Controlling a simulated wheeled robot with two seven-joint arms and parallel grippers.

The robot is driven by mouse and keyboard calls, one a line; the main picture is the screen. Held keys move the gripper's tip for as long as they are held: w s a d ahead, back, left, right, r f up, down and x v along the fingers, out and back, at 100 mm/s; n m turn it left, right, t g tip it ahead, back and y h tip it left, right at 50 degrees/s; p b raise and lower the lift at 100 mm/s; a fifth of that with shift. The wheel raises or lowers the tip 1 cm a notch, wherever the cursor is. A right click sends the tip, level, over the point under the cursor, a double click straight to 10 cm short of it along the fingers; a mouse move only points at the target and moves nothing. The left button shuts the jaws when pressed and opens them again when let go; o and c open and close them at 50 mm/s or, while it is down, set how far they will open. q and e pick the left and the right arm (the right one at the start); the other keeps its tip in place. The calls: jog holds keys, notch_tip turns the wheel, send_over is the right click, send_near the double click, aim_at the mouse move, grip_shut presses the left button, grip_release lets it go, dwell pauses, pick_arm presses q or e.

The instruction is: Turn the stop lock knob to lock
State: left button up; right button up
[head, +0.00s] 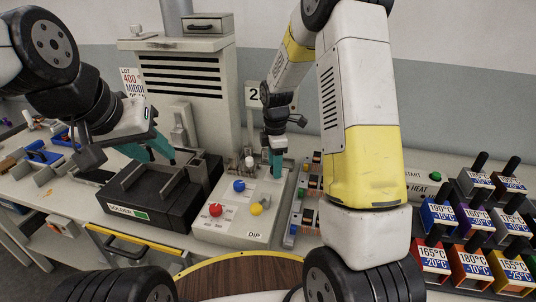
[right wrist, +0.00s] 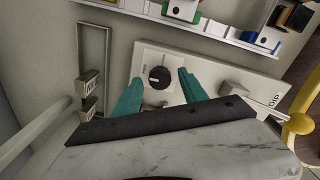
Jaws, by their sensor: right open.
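The black round knob (right wrist: 159,77) sits on a pale plate with small print in the right wrist view. A light pointer mark shows on it; the print is too small to read surely. My right gripper (right wrist: 160,80) is open, with one teal finger on each side of the knob; I cannot tell whether they touch it. In the head view my right gripper (head: 277,163) points down at the far end of the pale control box (head: 228,231), and the knob is hidden there. My left gripper (head: 152,150) is open and empty above the black solder box (head: 128,200).
The control box carries a red knob (head: 215,209), a blue knob (head: 239,185) and a yellow knob (head: 256,208). A rack of small coloured parts (head: 306,205) stands close to its right. Several labelled temperature blocks (head: 472,255) stand at the right.

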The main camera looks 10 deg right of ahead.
jog(key=shift+f, duration=0.1)
grip_shut()
jog(key=shift+m, duration=0.3)
jog(key=m, duration=0.3)
jog(key=shift+m, duration=0.3)
jog(key=m, duration=0.4)
jog(key=shift+w+m, duration=0.1)
jog(key=shift+m, duration=0.2)
jog(key=m, duration=0.9)
jog(key=shift+d, duration=0.1)
